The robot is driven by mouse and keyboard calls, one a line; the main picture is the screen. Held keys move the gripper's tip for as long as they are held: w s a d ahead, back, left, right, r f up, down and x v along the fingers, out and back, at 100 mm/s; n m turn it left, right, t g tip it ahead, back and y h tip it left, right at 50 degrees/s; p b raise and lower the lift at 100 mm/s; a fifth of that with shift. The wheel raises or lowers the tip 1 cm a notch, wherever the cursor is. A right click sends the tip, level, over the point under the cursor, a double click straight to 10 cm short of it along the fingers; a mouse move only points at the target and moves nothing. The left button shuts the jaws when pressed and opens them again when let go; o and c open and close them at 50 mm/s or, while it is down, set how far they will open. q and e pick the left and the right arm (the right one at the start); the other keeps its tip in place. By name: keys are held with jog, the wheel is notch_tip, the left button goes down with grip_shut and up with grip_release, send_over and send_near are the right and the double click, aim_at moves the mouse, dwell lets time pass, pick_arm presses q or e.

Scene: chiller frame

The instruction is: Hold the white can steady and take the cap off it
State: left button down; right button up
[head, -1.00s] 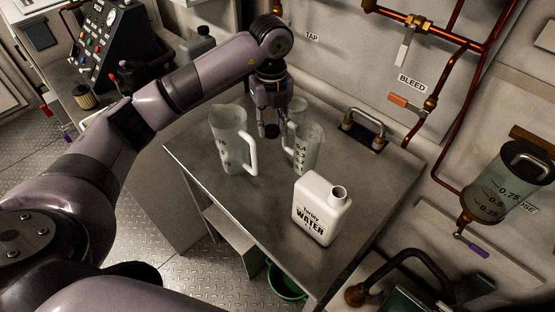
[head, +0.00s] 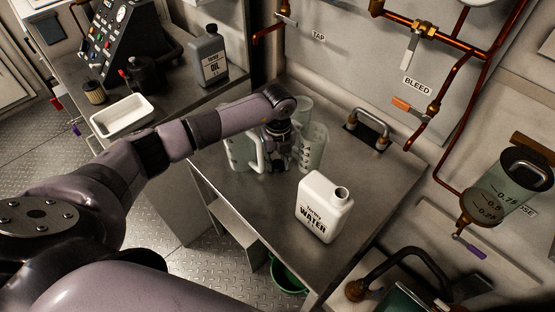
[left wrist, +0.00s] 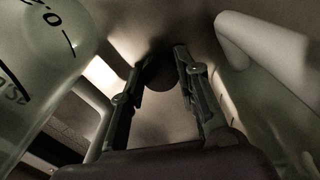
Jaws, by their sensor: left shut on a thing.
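The white can (head: 324,207), marked WATER, stands upright on the bench near its front right. Its neck (head: 342,193) is open with no cap on it. My left gripper (head: 281,164) is away from the can, low between the clear measuring jugs, behind and left of it. In the left wrist view my left gripper (left wrist: 160,68) is shut on a dark round cap (left wrist: 159,75). The cap is hard to make out in the head view. I cannot tell whether it touches the bench. My right gripper is not in view, and nothing holds the can.
A jug (head: 238,152) with a handle stands left of the gripper and another jug (head: 313,147) right of it, both very close. A bench handle (head: 367,130) is at the back. A grey oil bottle (head: 209,58) and white tray (head: 122,117) are on the left counter.

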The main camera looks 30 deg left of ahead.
pick_arm(q)
jog(key=shift+f, duration=0.2)
jog(key=c, duration=1.2)
grip_release()
jog(key=shift+r, duration=0.1)
